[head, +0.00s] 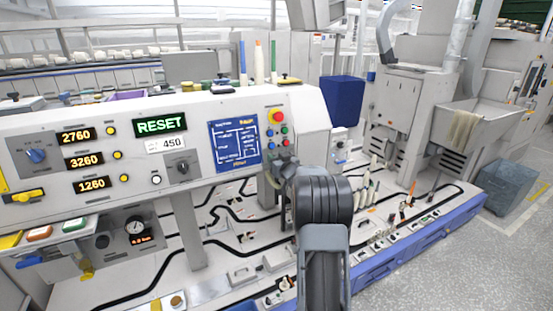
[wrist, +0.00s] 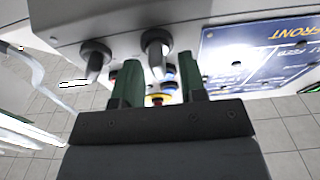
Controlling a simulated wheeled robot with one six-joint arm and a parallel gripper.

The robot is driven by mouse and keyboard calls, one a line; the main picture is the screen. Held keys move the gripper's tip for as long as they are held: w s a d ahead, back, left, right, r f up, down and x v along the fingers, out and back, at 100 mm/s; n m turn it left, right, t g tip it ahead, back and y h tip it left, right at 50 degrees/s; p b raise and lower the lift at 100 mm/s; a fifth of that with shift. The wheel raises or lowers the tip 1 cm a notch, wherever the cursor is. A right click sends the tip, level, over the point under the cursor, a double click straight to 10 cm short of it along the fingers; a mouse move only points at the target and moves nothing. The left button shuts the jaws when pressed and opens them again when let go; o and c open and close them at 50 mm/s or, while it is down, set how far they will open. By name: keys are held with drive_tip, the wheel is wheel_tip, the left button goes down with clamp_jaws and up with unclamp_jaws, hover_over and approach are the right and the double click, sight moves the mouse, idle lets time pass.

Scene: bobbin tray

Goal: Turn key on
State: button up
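Two dark knob-like switches stick out of the grey panel edge in the wrist view, one at the left (wrist: 95,58) and one in the middle (wrist: 157,50). I cannot tell for sure which is the key. My gripper (wrist: 156,64) has two green fingers, spread apart, with the middle switch between them in the picture. I see no clear contact with it. In the head view my gripper (head: 282,168) is at the lower right of the control panel (head: 85,193), below the coloured buttons. My arm hides most of that spot.
A red emergency button (head: 277,116) with smaller coloured buttons sits just above my gripper. A blue diagram board (head: 234,145) is to its left, and a dark rotary knob (head: 183,168) is further left. A machine bed with black cables (head: 205,243) lies below.

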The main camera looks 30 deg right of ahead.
clamp_jaws()
idle(0.3)
drive_tip(key=shift+m, duration=0.3)
drive_tip(key=m+h, duration=0.1)
drive_tip(key=m, duration=0.2)
drive_tip(key=m+h+p, duration=0.1)
drive_tip(key=m, duration=0.2)
drive_tip(key=shift+d+m+g, duration=0.2)
drive_tip(key=shift+m+g, duration=0.2)
drive_tip(key=m+p, duration=0.1)
drive_tip(key=m, duration=0.2)
drive_tip(key=m+g+h+p, duration=0.1)
drive_tip(key=m, duration=0.2)
drive_tip(key=shift+s+d+f, duration=0.1)
drive_tip(key=shift+d+f, duration=0.05)
drive_tip(key=shift+m, duration=0.4)
